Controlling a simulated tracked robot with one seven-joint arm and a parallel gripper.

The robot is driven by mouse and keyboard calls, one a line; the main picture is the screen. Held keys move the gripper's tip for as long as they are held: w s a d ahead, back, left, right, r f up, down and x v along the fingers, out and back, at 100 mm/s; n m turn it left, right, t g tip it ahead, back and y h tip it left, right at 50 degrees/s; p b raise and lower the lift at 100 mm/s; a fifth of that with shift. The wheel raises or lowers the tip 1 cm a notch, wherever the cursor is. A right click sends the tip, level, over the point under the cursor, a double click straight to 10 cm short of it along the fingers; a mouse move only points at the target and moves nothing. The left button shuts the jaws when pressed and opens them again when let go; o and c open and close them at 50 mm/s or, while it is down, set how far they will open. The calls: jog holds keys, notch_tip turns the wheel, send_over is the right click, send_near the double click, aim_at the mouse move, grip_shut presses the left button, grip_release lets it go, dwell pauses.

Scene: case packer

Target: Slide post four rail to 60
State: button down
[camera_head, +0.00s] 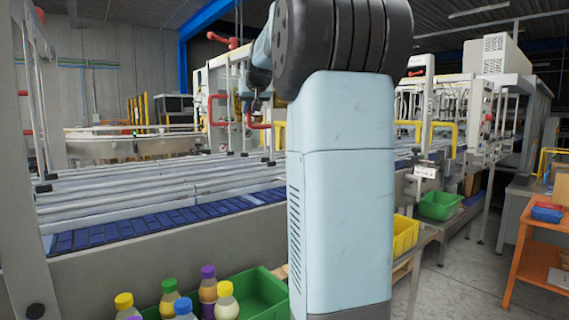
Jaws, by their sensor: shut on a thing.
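Several long grey guide rails (150,188) run lengthwise above the blue conveyor belt (150,220). Slim upright posts with dark clamps stand along them. I cannot tell which is post four, and no scale or number 60 is readable. My gripper (256,104) is small and far off, beyond the rails at the middle of the view. It points down and is shut at a red bent handle (259,126) on the machine's frame. The exact contact is too small to see. My own arm hides much of the middle and right of the machine.
A green crate (262,291) and several bottles with coloured caps (208,290) are at the front. A yellow bin (405,236) and a green bin (440,206) stand right of my arm. An orange table (538,262) is at far right. Grey floor (450,290) between is clear.

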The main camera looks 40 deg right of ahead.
jog(key=shift+w, duration=0.45)
dwell(0.3)
jog(key=c, duration=0.9)
grip_release()
jog(key=v, duration=0.7)
dwell(0.7)
